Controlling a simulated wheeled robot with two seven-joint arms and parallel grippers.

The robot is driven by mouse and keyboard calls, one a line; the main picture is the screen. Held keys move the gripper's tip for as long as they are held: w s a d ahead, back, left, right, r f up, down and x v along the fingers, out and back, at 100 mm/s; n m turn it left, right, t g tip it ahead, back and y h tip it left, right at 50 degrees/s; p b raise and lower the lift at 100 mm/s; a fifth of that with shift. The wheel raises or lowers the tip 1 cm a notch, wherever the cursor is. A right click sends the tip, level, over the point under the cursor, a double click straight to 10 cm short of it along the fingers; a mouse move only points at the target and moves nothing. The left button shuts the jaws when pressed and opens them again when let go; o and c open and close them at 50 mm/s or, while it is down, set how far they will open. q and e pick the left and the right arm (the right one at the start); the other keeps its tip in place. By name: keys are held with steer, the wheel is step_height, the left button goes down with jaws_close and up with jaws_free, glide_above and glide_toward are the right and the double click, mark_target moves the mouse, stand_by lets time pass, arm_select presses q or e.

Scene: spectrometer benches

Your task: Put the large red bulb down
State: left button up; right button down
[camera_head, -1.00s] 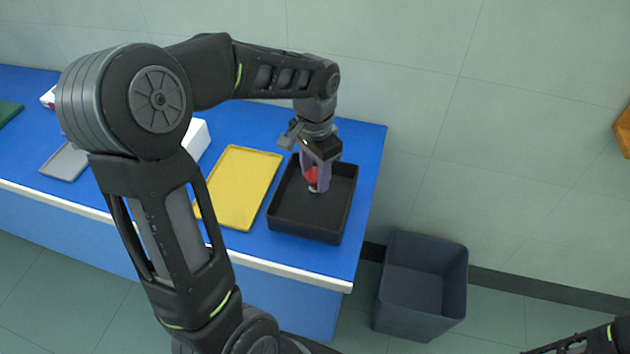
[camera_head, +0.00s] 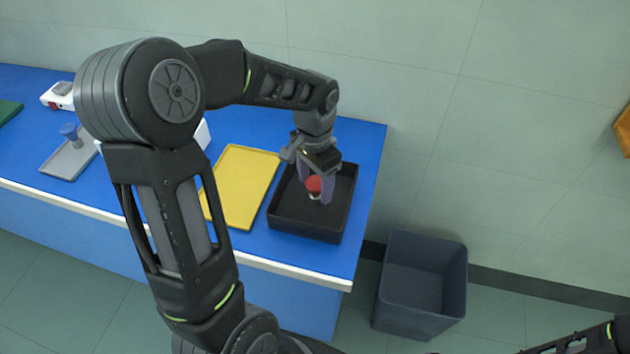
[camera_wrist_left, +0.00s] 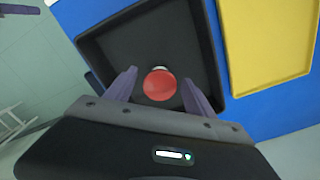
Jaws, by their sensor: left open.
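The large red bulb (camera_head: 314,184) is in the black tray (camera_head: 283,215), its red end up and its pale base down. In the left wrist view the red bulb (camera_wrist_left: 160,85) lies between the two purple fingers, with gaps on both sides, over the black tray's floor (camera_wrist_left: 125,50). My left gripper (camera_head: 316,187) is open around the bulb; it also shows in the left wrist view (camera_wrist_left: 158,90). My right gripper is out of view; only part of my right arm shows at the lower right.
A yellow tray (camera_head: 242,185) lies left of the black tray on the blue bench (camera_head: 370,150). A grey tray (camera_head: 60,165) holds a blue-grey item (camera_head: 70,131) farther left. A dark bin (camera_head: 420,280) stands on the floor at right.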

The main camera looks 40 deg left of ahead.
mark_target(315, 183)
arm_select(q)
steer(key=shift+r, duration=0.1)
step_height(315, 183, up, 12)
steer(key=shift+b, duration=0.3)
stand_by(1.1)
